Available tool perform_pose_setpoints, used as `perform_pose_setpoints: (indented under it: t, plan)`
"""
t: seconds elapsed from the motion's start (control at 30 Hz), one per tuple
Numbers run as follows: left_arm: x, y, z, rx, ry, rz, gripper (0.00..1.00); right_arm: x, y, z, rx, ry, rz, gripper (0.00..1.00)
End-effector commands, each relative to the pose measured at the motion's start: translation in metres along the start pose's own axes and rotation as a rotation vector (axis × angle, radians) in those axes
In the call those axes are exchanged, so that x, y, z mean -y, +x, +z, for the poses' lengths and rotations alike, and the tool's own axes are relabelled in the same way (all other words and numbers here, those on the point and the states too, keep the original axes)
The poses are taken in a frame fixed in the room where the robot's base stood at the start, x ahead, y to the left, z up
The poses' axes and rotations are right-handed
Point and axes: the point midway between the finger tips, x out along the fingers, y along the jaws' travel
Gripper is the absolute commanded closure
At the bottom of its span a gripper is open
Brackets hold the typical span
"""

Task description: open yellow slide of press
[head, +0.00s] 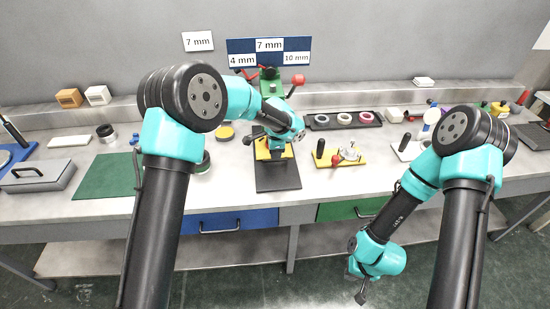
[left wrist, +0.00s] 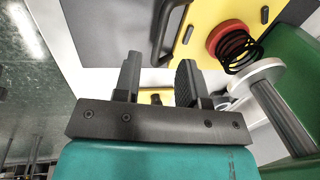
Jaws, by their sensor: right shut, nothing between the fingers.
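The green press (head: 270,88) with a red-knobbed lever stands at the back middle of the bench. Its yellow slide (head: 262,152) shows only in part behind my left gripper (head: 277,142) in the head view. In the left wrist view, the yellow slide (left wrist: 208,22) carries a red ring (left wrist: 228,37) with a black spring and has a dark bar handle (left wrist: 166,32). My left gripper (left wrist: 158,65) is open, with its fingertips near the handle and no thing seen between them. My right gripper (head: 362,296) is shut and empty, hanging in front of the bench below its top.
A yellow plate (head: 343,158) with a black knob stands right of the press. Behind it is a black tray (head: 318,121) with several rings. A green mat (head: 108,176) lies to the left. Blue and green drawers (head: 238,221) are under the bench edge.

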Motion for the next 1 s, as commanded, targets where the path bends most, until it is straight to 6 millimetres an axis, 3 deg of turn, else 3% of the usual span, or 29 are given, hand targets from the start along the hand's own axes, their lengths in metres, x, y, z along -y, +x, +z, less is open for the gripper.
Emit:
perform_pose_setpoints:
  t: [0.1, 0.3, 0.67, 1.0]
  plan:
    - [-0.001, 0.021, 0.000, 0.001, 0.000, 0.002, 0.62, 0.000, 0.000, 0.000, 0.000, 0.000, 0.000, 1.00]
    - [0.000, 0.044, 0.000, 0.000, 0.000, 0.001, 0.62, 0.000, 0.000, 0.000, 0.000, 0.000, 0.000, 1.00]
    - [0.000, 0.050, 0.000, 0.000, 0.000, 0.000, 0.62, 0.000, 0.000, 0.000, 0.000, 0.000, 0.000, 1.00]
    - [0.000, 0.050, 0.000, 0.000, 0.000, 0.000, 0.92, 0.000, 0.000, 0.000, 0.000, 0.000, 0.000, 1.00]
